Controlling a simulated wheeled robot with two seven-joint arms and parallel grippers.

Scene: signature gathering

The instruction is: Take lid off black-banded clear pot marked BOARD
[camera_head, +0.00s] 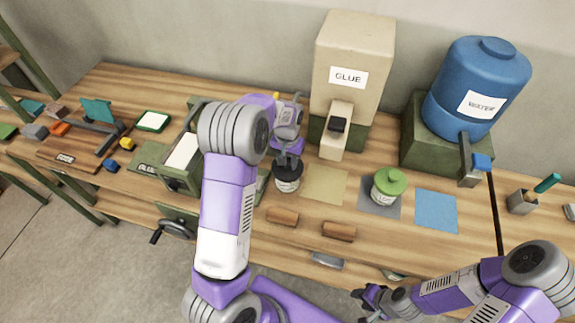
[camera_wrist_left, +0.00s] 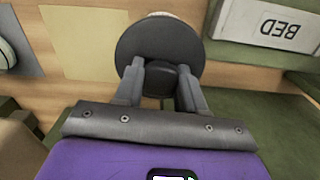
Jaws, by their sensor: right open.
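A clear pot (camera_head: 287,184) with a black lid (camera_head: 288,167) and a pale label stands on the bench, left of the tan mat; its label is too small to read. My left gripper (camera_head: 288,152) reaches down onto this lid from above. In the left wrist view its two fingers (camera_wrist_left: 160,78) sit on either side of the knob of the round black lid (camera_wrist_left: 158,42) and appear closed on it. The lid hides most of the pot there, and I see no clear gap below it in the head view. My right gripper (camera_head: 368,298) is open and empty at the lower right, off the bench's front edge.
A green-lidded pot (camera_head: 388,187) stands on a grey mat to the right, with a blue mat (camera_head: 436,211) beyond. The glue dispenser (camera_head: 352,75) and water barrel (camera_head: 478,88) stand behind. Wooden blocks (camera_head: 283,216) lie in front. A green press (camera_head: 180,178) is left.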

